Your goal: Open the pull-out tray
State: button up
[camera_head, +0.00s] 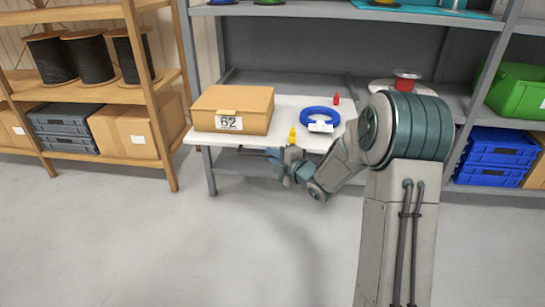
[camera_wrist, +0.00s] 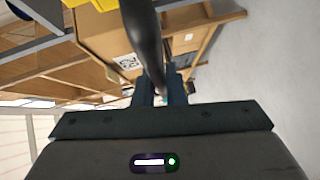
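The white pull-out tray (camera_head: 262,142) sits in the grey shelf rack, its front edge covering part of the rack's left post. It bears a cardboard box marked 62 (camera_head: 215,103), a blue ring (camera_head: 321,115) with a white label, a yellow bottle (camera_head: 292,137) and a red bottle (camera_head: 336,99). A dark bar, seemingly the tray's handle (camera_head: 252,152), shows below the front edge. My gripper (camera_head: 274,156) is at this edge. In the wrist view the dark handle (camera_wrist: 146,35) runs between my close-set fingers (camera_wrist: 159,92), which appear shut on it. Exact finger contact is partly hidden.
A wooden rack (camera_head: 160,120) with black cable reels and boxes stands at the left. A red-and-white reel (camera_head: 406,80) sits on the shelf behind my arm. Blue crates (camera_head: 497,150) and a green bin (camera_head: 520,92) are at right. The floor (camera_head: 190,245) in front is clear.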

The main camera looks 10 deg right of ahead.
jog(key=o, duration=0.4)
jog(key=shift+d, duration=0.1)
jog(key=p+v, duration=0.3)
jog(key=v, duration=1.1)
jog(key=shift+w+r+p, duration=0.1)
jog(key=shift+p, duration=0.25)
jog(key=s+d+r+m+g+h+p, duration=0.2)
jog(key=r+m+h+p, duration=0.35)
jog(key=r+p, duration=0.45)
jog(key=s+d+r+m+g+h+p, duration=0.2)
jog(key=s+d+r+m+h+p, duration=0.15)
jog(key=r+m+p, duration=0.55)
jog(key=s+a+r+m+g+p, duration=0.3)
jog(key=s+r+m+p, duration=0.1)
jog(key=s+r+p, duration=0.4)
jog(key=s+a+r+m+g+p, duration=0.3)
jog(key=s+r+p, duration=0.5)
jog(key=s+r, duration=0.4)
jog(key=shift+r+m+g, duration=0.6)
jog(key=shift+r+m, duration=0.15)
